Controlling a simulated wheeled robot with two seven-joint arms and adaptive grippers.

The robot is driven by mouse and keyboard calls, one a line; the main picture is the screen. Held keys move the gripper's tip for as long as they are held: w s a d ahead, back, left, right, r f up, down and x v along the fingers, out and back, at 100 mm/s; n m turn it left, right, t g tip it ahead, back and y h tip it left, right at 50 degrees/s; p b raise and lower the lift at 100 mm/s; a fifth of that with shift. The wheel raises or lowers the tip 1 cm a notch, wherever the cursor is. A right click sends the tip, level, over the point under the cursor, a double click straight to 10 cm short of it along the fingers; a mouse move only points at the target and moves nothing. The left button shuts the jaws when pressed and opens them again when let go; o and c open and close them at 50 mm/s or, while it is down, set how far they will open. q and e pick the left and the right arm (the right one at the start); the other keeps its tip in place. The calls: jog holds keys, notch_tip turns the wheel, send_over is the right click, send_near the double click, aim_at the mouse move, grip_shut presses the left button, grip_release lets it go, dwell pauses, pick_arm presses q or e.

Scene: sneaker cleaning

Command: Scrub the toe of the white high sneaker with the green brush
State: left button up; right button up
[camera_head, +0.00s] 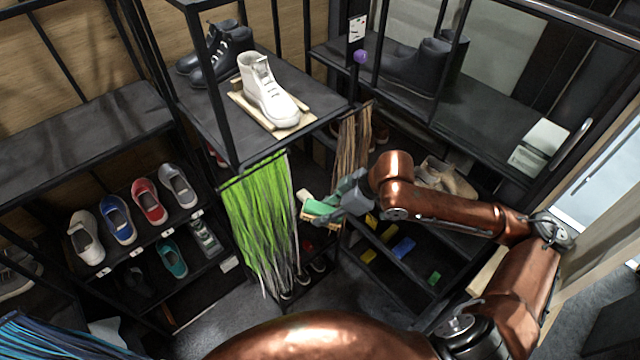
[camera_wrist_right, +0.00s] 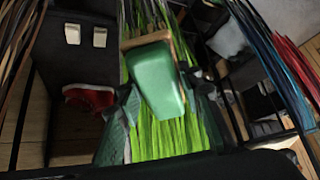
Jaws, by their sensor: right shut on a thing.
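The white high sneaker (camera_head: 268,92) stands on a light wooden board (camera_head: 292,127) on the dark upper shelf, its toe toward the shelf's front right. My right gripper (camera_head: 335,205) is shut on the green brush (camera_head: 318,206), below and in front of that shelf and well apart from the sneaker. In the right wrist view the brush's green back (camera_wrist_right: 156,80) faces the camera, with its tan edge at the top. The gripper fingers partly hide the brush. My left gripper is not in view.
Green laces (camera_head: 258,215) hang from the shelf edge left of the brush, brown laces (camera_head: 352,145) above it. Black boots (camera_head: 215,55) stand behind the sneaker. A black post (camera_head: 355,50) rises right of it. Several low shoes (camera_head: 150,200) line the left rack.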

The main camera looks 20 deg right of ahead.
jog(key=shift+s+a+f+n, duration=0.2)
jog(key=shift+a+f+n, duration=0.1)
jog(key=shift+f, duration=0.2)
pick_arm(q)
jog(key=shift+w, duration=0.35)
pick_arm(e)
jog(key=shift+w+a+r, duration=0.15)
jog(key=shift+w+r, duration=0.05)
